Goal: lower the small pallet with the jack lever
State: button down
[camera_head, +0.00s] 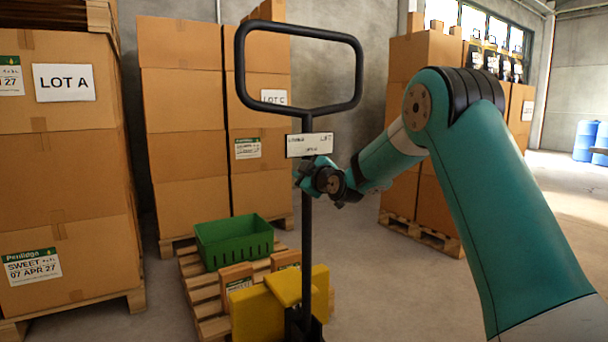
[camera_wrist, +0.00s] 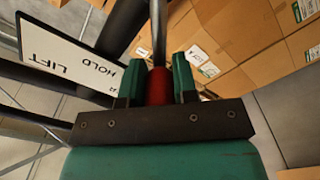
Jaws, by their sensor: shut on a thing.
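The small wooden pallet (camera_head: 200,292) is low in the head view, behind the yellow pallet jack (camera_head: 257,318). The jack's black handle (camera_head: 307,245) stands upright with a loop at its top. A white plate (camera_head: 310,145) on it reads LIFT and HOLD in the wrist view (camera_wrist: 65,65). My gripper (camera_head: 308,172) is at the handle, just below the plate. In the wrist view my gripper (camera_wrist: 158,75) is shut on the jack lever, with its red grip (camera_wrist: 158,88) between the green fingers. The lever is hidden in the head view. The pallet's height above the floor is unclear.
A green crate (camera_head: 235,242) and small cartons (camera_head: 236,278) are on the pallet. Tall carton stacks stand at left (camera_head: 65,185), behind (camera_head: 183,130) and behind my arm (camera_head: 432,205). Open floor lies to the right, with blue drums (camera_head: 586,140) far off.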

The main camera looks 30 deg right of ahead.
jog(key=shift+f, duration=0.1)
jog(key=c, duration=0.9)
grip_release()
jog(key=shift+a, duration=0.1)
jog(key=shift+s, duration=0.1)
jog(key=s, duration=0.5)
jog(key=s+b, duration=0.1)
jog(key=s, duration=1.1)
jog(key=shift+s+d+b, duration=0.1)
jog(key=shift+d+b, duration=0.2)
jog(key=shift+d, duration=0.1)
